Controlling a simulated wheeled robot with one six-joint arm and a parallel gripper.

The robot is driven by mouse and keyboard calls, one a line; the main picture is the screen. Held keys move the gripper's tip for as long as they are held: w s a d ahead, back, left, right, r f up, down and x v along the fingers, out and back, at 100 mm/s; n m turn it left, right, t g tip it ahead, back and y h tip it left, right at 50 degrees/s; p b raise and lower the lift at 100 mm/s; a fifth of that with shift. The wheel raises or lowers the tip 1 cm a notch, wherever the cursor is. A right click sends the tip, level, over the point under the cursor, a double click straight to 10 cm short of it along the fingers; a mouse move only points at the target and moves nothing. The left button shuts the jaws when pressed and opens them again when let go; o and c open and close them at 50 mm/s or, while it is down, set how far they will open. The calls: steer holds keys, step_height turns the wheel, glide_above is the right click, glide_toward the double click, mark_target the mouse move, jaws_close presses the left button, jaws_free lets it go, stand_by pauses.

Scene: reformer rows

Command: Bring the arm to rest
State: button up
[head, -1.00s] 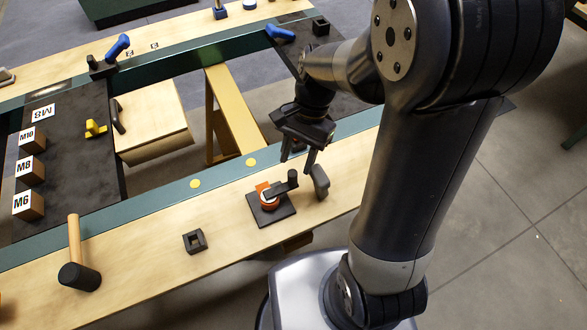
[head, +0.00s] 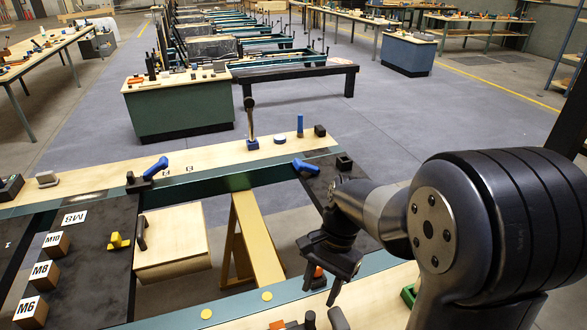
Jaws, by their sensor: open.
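My gripper (head: 320,284) hangs from my dark arm at the lower right of the head view, fingers pointing down. It is open, with its two fingers apart and nothing clearly held. It appears above the near side of the bench frame, close to a black handle (head: 310,320) at the bottom edge. A small orange-red patch shows by the fingers; I cannot tell what it belongs to. My upper arm and its large round joint fill the lower right.
The near wooden rail (head: 240,322) carries a grey upright piece (head: 338,318) close below my gripper. Blue handles (head: 305,165) (head: 155,168), a yellow knob (head: 118,241) and labelled wooden blocks (head: 44,272) lie around the frame. Open floor (head: 400,115) lies beyond.

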mark_target(309, 316)
steer(key=x, duration=0.8)
steer(key=shift+s+a+f, duration=0.1)
steer(key=shift+s+f, duration=0.05)
steer(key=shift+f, duration=0.1)
steer(key=shift+w+a+f+n, duration=0.15)
steer(key=shift+w+n, duration=0.15)
steer(key=shift+n, duration=0.2)
steer(key=shift+w+a+n+g+h+b, duration=0.2)
steer(key=shift+w+n+g+h+b, duration=0.25)
steer(key=shift+n, duration=0.55)
